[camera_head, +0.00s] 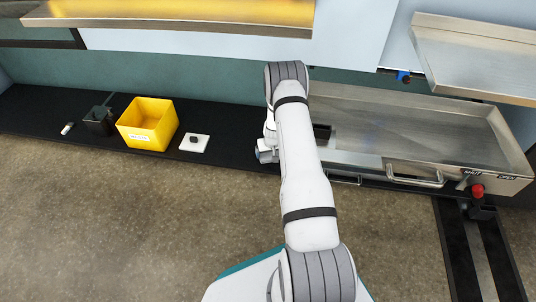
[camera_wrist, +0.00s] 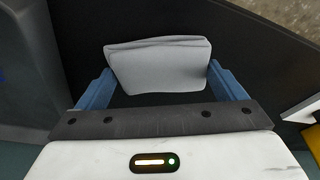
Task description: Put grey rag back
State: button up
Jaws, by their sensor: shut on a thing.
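The grey rag (camera_wrist: 158,66) shows in the wrist view as a folded, light grey cloth between the two blue fingers. My gripper (camera_wrist: 158,82) is shut on it, with one finger at each side of the cloth. The dark surface lies behind the rag; I cannot tell whether the rag touches it. In the head view my arm reaches to the dark shelf beside the metal tray, and the fingers and the rag are hidden behind my arm.
A yellow bin (camera_head: 147,124) stands on the black shelf (camera_head: 52,112) at left, with a dark box (camera_head: 99,121) and a white pad (camera_head: 194,143) beside it. The metal tray (camera_head: 420,130) with a handle and red knob (camera_head: 478,190) is at right. Shelf between pad and arm is clear.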

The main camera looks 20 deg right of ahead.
jog(key=shift+w+a+f, duration=0.1)
jog(key=shift+a+f, duration=0.05)
jog(key=shift+f, duration=0.1)
jog(key=shift+f, duration=0.1)
jog(key=shift+f, duration=0.15)
jog(key=o, duration=0.7)
jog(key=shift+p+v, duration=1.65)
jog(key=shift+v, duration=2.35)
